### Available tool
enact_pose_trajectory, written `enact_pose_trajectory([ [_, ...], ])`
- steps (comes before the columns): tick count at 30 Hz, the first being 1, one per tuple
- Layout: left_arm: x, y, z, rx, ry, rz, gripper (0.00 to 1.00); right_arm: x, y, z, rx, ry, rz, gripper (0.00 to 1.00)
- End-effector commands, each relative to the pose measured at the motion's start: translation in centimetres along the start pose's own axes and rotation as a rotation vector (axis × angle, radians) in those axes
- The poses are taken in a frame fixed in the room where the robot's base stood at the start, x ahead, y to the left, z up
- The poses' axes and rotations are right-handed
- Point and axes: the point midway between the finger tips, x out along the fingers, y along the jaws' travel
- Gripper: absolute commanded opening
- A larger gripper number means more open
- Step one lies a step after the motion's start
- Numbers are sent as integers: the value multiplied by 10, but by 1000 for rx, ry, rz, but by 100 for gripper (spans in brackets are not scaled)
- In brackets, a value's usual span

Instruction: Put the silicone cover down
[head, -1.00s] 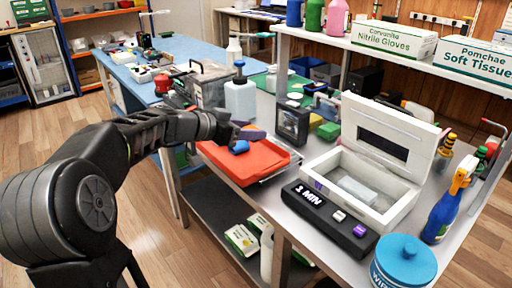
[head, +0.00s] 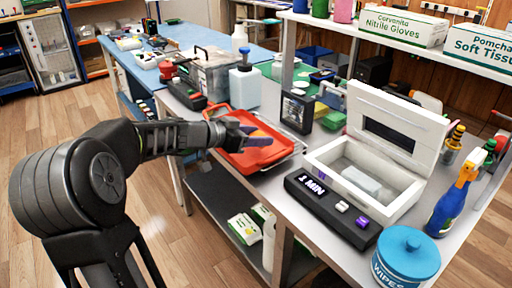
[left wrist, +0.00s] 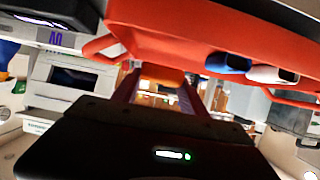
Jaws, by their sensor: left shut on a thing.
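My left gripper (head: 258,135) is over the red-orange tray (head: 262,158) on the metal bench. It is shut on a small orange piece, seemingly the silicone cover, which shows between the fingers in the left wrist view (left wrist: 162,76). The hand partly hides it in the head view. I cannot tell whether it touches the tray. A blue item (left wrist: 228,63) and a whitish item (left wrist: 272,73) are at the tray in the left wrist view. My right gripper is not in view.
A white open-lidded box (head: 375,165) with a black timer panel (head: 332,208) stands right of the tray. A dark framed device (head: 296,111) and a blue-capped bottle (head: 245,85) stand behind it. A wipes tub (head: 406,258) is at the front right.

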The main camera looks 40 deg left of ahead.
Motion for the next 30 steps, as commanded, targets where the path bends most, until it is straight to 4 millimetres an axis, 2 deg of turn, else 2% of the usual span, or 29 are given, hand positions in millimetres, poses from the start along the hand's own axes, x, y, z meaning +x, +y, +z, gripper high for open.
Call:
enact_pose_trajectory([
  [8,1,0,3,0,0,0,12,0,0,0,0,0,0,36],
  [16,13,0,33,-3,0,0,12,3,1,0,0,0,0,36],
  [30,16,0,38,1,0,0,12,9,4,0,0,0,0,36],
])
